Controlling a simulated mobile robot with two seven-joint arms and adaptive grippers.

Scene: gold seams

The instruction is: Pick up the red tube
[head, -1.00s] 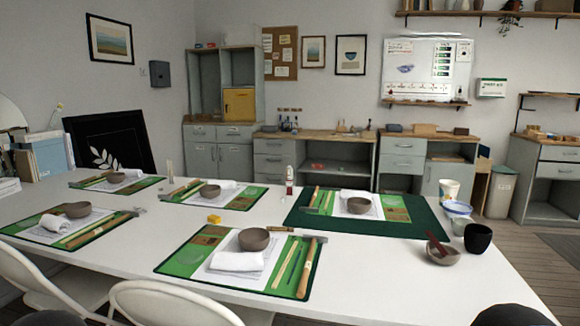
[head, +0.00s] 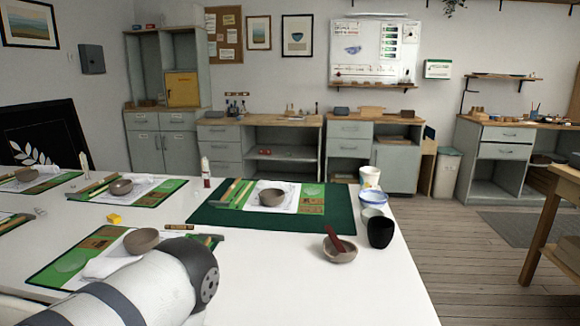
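A small upright tube (head: 206,173) with a white upper part and red near its lower end stands on the white table (head: 270,292), at the far edge behind the dark green mat. It is small in the view, so its details are hard to tell. A dark red stick-like piece (head: 334,238) leans in a small grey-brown bowl (head: 340,252) at the table's right side. A white and dark grey link of my arm crosses the lower left. Neither of my grippers shows.
A dark green mat (head: 340,222) holds a bowl and sticks. A black cup (head: 380,232), a blue-rimmed bowl (head: 373,198) and a paper cup (head: 370,175) stand at the right edge. A yellow block (head: 114,218) lies at left. The front right tabletop is clear.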

